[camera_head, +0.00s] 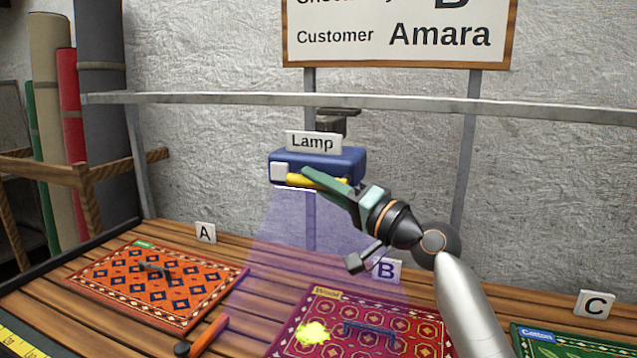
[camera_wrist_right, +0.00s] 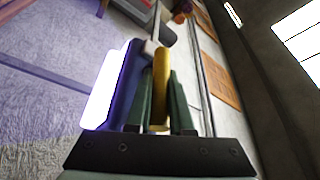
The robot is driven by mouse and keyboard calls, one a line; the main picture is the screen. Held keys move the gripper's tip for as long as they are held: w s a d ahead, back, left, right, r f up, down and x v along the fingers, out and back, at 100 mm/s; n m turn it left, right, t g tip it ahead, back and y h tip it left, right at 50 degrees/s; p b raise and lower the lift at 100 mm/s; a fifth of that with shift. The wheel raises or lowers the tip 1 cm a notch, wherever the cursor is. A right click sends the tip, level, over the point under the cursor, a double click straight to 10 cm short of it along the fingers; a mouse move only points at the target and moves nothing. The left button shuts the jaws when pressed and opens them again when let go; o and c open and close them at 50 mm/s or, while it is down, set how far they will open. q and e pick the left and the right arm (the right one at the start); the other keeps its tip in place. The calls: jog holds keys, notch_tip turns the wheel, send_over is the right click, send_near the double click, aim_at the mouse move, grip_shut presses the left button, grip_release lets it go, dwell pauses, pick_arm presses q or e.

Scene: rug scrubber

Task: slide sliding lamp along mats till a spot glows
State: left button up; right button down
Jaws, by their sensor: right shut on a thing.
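The blue sliding lamp (camera_head: 350,160), labelled "Lamp", hangs from the grey rail (camera_head: 220,99) above mat B. My right gripper (camera_head: 318,181) is shut on the lamp's yellow handle (camera_head: 297,179). In the right wrist view the green fingers (camera_wrist_right: 160,105) lie on both sides of the yellow handle (camera_wrist_right: 161,70). The lamp's violet beam falls on the magenta mat B (camera_head: 385,318). A bright yellow spot (camera_head: 313,333) glows on that mat, beside a bluish mark (camera_head: 370,328). The orange mat A (camera_head: 190,295) lies left, outside most of the beam. The green mat C (camera_head: 560,345) is partly cut off at right. My left gripper is out of view.
Signs A (camera_head: 206,233), B (camera_head: 387,270) and C (camera_head: 594,304) stand behind the mats on the wooden bench (camera_head: 480,290). An orange-handled tool (camera_head: 208,336) lies between mats A and B. Rolled rugs (camera_head: 69,130) stand at left. The customer board (camera_head: 400,35) is above the rail.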

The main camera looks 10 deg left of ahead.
jog(key=c, duration=0.8)
grip_release()
jog(key=b+v, duration=0.2)
jog(key=v, duration=1)
jog(key=shift+d, duration=0.25)
jog(key=shift+s+f, duration=0.1)
jog(key=shift+s, duration=0.05)
